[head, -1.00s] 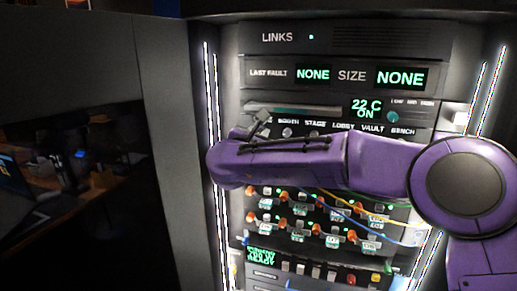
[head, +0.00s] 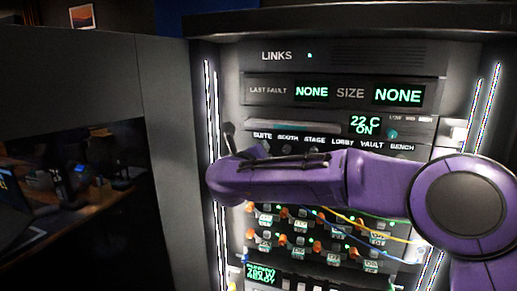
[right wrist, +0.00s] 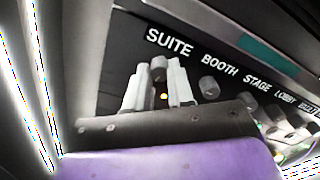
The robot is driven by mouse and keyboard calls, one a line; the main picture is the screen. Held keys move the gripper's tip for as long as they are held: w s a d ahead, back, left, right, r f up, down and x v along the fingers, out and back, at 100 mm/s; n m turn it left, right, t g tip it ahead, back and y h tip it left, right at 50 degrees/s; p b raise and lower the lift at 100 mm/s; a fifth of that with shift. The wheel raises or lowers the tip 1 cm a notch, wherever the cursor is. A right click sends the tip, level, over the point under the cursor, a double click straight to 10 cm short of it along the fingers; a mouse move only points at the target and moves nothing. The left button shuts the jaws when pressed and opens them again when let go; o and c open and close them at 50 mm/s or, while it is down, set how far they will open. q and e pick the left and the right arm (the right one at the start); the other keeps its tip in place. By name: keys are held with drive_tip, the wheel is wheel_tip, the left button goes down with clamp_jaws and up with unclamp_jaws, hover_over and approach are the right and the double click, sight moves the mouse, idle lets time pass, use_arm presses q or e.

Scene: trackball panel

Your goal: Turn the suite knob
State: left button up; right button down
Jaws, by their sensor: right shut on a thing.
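The SUITE label (head: 262,135) starts a row of labelled knobs on the rack panel. In the right wrist view the grey suite knob (right wrist: 158,66) sits under that label, between the two pale fingers of my right gripper (right wrist: 158,84). The gripper is shut on the knob. In the head view my right gripper (head: 230,138) is small and dark at the left end of the row, and the suite knob is hidden there by my gripper and purple arm. My left gripper is not in view.
The booth knob (right wrist: 209,88) stands close to the right of the gripper. A bright vertical light strip (head: 213,120) edges the rack on the left. Coloured cables (head: 350,218) hang across the orange-knobbed panel below my arm.

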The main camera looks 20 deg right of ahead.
drive_tip(key=shift+n+p, duration=0.35)
drive_tip(key=shift+n, duration=0.75)
drive_tip(key=shift+f, duration=0.1)
drive_tip(key=c, duration=1)
unclamp_jaws()
drive_tip(key=b+v, duration=0.3)
drive_tip(key=v, duration=0.7)
drive_tip(key=shift+s+a, duration=0.15)
drive_tip(key=shift+s, duration=0.1)
